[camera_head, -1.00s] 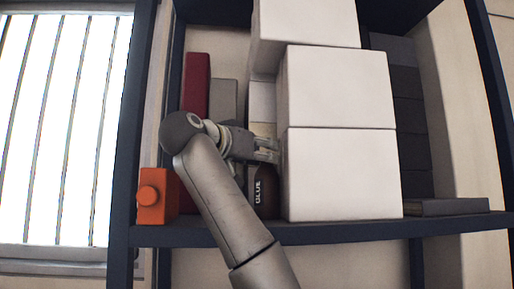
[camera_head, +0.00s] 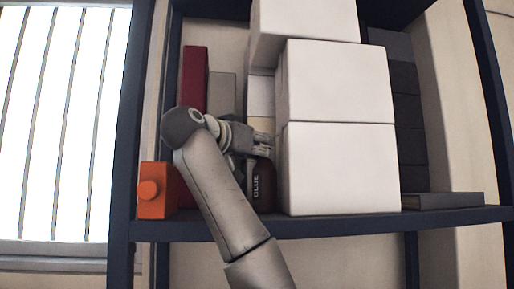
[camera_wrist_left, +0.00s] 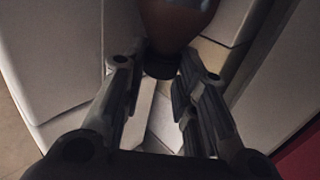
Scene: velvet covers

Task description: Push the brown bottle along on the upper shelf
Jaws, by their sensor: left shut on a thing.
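The brown bottle (camera_head: 264,186) stands upright on the upper shelf (camera_head: 330,225), left of the stacked white boxes, its dark label facing out. In the left wrist view its brown body (camera_wrist_left: 176,18) is at the top, with the dark neck or cap end between the fingers. My left gripper (camera_head: 264,146) reaches in from the front left and is shut on the bottle near its top. The fingers hide the bottle's upper part in the head view. My right gripper is not in view.
Large white boxes (camera_head: 338,168) stand close to the bottle's right. An orange box (camera_head: 153,200) is at the shelf's left end, with a red book (camera_head: 194,75) and a grey one (camera_head: 222,95) behind my arm. A flat dark book (camera_head: 440,201) lies at the right.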

